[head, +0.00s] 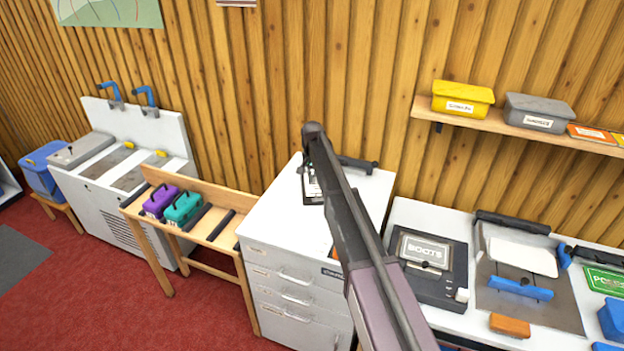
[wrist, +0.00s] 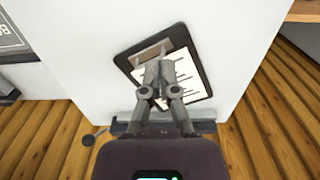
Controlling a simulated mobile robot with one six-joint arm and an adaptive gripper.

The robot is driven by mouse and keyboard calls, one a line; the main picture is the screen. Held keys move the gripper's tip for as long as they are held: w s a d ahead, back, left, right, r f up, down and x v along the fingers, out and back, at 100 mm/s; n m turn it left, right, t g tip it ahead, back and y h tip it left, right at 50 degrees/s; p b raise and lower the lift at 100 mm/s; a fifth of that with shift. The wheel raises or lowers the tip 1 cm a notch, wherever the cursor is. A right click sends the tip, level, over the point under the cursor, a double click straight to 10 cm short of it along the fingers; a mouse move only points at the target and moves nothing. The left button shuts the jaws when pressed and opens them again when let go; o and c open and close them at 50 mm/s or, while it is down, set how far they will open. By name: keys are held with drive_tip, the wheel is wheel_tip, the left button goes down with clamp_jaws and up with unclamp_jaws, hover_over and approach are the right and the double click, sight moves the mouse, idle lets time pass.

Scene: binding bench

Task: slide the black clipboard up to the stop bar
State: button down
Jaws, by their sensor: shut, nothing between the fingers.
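The black clipboard (wrist: 189,46) lies tilted on the white cabinet top (wrist: 90,50), with a lined white sheet and a metal clip. In the head view part of the clipboard (head: 307,184) shows left of my arm, which hides the rest. My gripper (wrist: 160,66) is shut and empty. Its fingertips are over the sheet near the clip; I cannot tell whether they touch. The dark stop bar (wrist: 205,126) runs along the wall-side edge, also seen in the head view (head: 357,163). A white gap shows between clipboard and bar; my gripper hides part of it.
The wooden wall (head: 270,110) rises behind the cabinet. A bench with purple (head: 160,200) and teal (head: 183,208) boxes stands left. A dark BOOTS board (head: 425,262) lies on the right-hand table. The cabinet top's front left is clear.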

drive_tip(key=s+d+f+n+b, duration=0.1)
drive_tip(key=s+d, duration=0.5)
drive_tip(key=s, duration=0.6)
drive_tip(key=s+d+f+n+b, duration=0.1)
drive_tip(key=s+d+f+b, duration=0.2)
drive_tip(key=s, duration=1)
drive_tip(key=s+d+f+n+b, duration=0.2)
drive_tip(key=s+d, duration=0.7)
drive_tip(key=s, duration=0.3)
drive_tip(key=shift+s+d, duration=0.25)
drive_tip(key=shift+d, duration=0.1)
drive_tip(key=shift+f, duration=0.1)
